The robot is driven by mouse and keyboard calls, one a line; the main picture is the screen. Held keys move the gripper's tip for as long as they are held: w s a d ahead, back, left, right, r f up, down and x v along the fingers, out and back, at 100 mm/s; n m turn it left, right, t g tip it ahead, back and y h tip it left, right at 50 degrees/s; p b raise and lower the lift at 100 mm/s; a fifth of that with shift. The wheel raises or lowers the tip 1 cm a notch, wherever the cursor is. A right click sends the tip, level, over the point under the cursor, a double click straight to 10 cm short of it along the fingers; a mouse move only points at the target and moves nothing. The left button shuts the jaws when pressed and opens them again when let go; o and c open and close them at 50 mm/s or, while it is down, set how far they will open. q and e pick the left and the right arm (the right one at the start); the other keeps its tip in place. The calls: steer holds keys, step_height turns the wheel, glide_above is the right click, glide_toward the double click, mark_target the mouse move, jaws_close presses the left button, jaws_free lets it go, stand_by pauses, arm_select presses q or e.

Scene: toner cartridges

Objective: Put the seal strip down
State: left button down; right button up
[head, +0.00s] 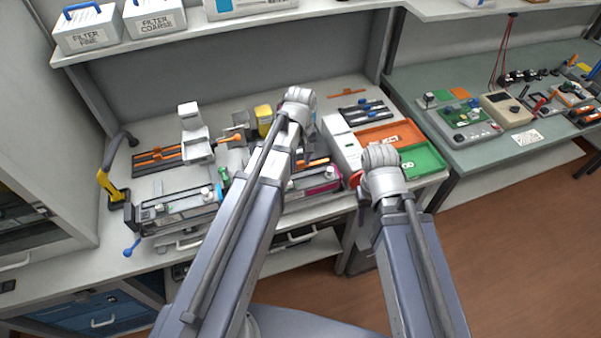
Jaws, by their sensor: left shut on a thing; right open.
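My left gripper (307,150) is over the middle of the bench, mostly hidden behind my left wrist. It is shut on a thin thing, taken to be the seal strip; an orange piece (319,161) shows beside its fingers, but I cannot tell if that is the strip. Below it lies a toner cartridge with a magenta end (322,187).
An orange tray (392,134) and a green tray (425,158) sit at the right of the bench, beside a white box (342,145). A loose orange strip (346,93) lies at the back. A yellow-handled tool (108,186) stands at the left.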

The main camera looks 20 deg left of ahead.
mark_target(300, 162)
arm_select(q)
steer(key=shift+f+b, duration=1.8)
steer(key=shift+f, duration=0.1)
steer(key=shift+f, duration=0.15)
steer(key=c, duration=0.5)
jaws_free()
steer(key=shift+c, duration=0.2)
steer(key=shift+r, duration=0.2)
step_height(300, 162, up, 12)
steer(key=p, duration=1.2)
steer(key=shift+r, duration=0.1)
steer(key=s+d+m+y, duration=0.1)
steer(key=s+d+m, duration=0.9)
steer(key=s, duration=0.4)
steer(key=shift+s+d, duration=0.2)
steer(key=shift+d, duration=0.05)
